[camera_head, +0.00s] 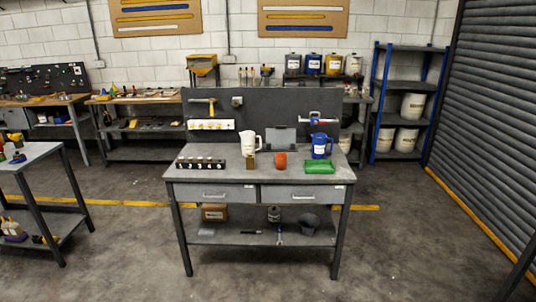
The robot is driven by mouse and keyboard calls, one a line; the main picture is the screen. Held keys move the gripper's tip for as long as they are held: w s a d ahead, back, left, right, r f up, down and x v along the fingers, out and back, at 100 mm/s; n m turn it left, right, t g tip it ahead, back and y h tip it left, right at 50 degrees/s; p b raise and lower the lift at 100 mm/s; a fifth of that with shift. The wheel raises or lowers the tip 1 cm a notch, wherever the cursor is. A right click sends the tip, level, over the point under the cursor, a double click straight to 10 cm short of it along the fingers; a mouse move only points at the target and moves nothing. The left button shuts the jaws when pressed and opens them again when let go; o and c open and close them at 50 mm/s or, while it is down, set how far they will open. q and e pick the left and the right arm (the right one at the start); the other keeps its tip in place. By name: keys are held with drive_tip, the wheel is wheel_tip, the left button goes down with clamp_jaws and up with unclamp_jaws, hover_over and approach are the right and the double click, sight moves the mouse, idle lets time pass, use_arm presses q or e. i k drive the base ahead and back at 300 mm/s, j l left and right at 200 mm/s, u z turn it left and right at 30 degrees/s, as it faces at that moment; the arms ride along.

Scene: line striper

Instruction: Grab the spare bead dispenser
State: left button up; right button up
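No thing in view is clearly labelled as the spare bead dispenser. A yellow hopper-like box (202,62) stands on a dark stand at the back, behind the workbench. It may be the dispenser, but I cannot tell. The grey workbench (220,175) in the middle holds a white jug (249,143), a small brown block (251,161), an orange cup (281,160), a blue jug (320,147) and a green tray (320,167). Neither of my grippers is in view.
A black rack (201,163) lies at the workbench's left. A side table (32,155) stands at the left, a blue-post shelf (405,75) with white buckets at the back right. A roller shutter (490,120) closes the right. The floor around the workbench is open.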

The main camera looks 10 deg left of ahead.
sight(250, 164)
drive_tip(key=i, duration=0.55)
drive_tip(key=i+j+z, duration=0.1)
drive_tip(key=i, duration=0.45)
drive_tip(key=i+j, duration=0.15)
drive_tip(key=i, duration=0.45)
drive_tip(key=l+z, duration=0.05)
